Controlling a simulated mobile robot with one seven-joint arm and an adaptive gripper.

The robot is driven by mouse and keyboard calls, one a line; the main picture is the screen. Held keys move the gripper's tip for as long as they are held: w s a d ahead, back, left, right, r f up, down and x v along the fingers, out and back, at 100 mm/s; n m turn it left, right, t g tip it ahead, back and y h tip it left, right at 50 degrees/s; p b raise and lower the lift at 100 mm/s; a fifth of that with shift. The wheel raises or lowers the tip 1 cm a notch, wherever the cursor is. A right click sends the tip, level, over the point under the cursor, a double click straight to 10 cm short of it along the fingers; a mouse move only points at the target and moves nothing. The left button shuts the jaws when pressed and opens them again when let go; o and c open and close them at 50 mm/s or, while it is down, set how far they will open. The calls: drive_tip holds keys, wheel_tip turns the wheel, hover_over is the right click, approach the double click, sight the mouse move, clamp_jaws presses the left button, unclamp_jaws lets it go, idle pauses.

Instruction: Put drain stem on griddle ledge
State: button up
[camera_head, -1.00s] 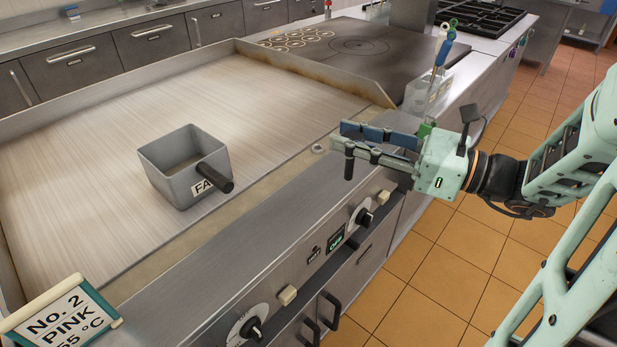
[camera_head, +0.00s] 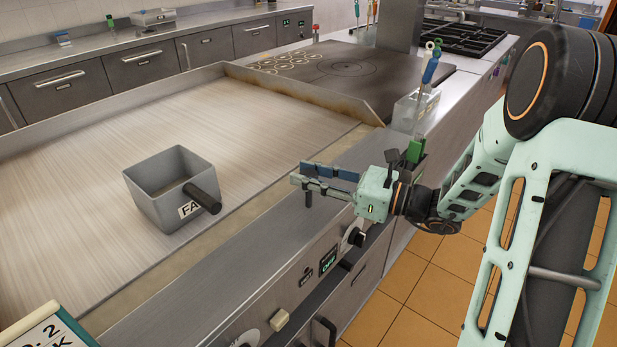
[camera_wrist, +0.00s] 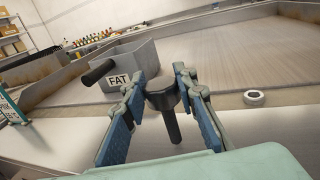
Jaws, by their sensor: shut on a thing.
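My gripper (camera_head: 300,176) is shut on the black drain stem (camera_wrist: 163,97), which hangs upright between its fingers, wide cap at the top and thin shaft below. In the head view only the stem's dark lower end (camera_head: 308,199) shows beneath the fingers. The griddle ledge (camera_head: 220,252) is the flat steel strip along the front of the griddle plate (camera_head: 80,190). The gripper and stem appear over its right part. The stem's lower end looks clear of the ledge in the wrist view, though the exact gap is hard to judge.
A grey box marked FAT (camera_head: 150,205) with a black handle stands on the griddle plate, left of my gripper. A pale ring (camera_wrist: 254,98) lies right of the stem. A sign (camera_head: 45,328) stands at lower left. A clear container (camera_head: 412,110) with tools is behind my gripper.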

drive_tip(key=shift+f, duration=0.25)
drive_tip(key=o, duration=1.2)
drive_tip(key=shift+r, duration=0.2)
drive_tip(key=v, duration=1.2)
drive_tip(key=shift+a+f, duration=0.1)
drive_tip(key=shift+f, duration=0.05)
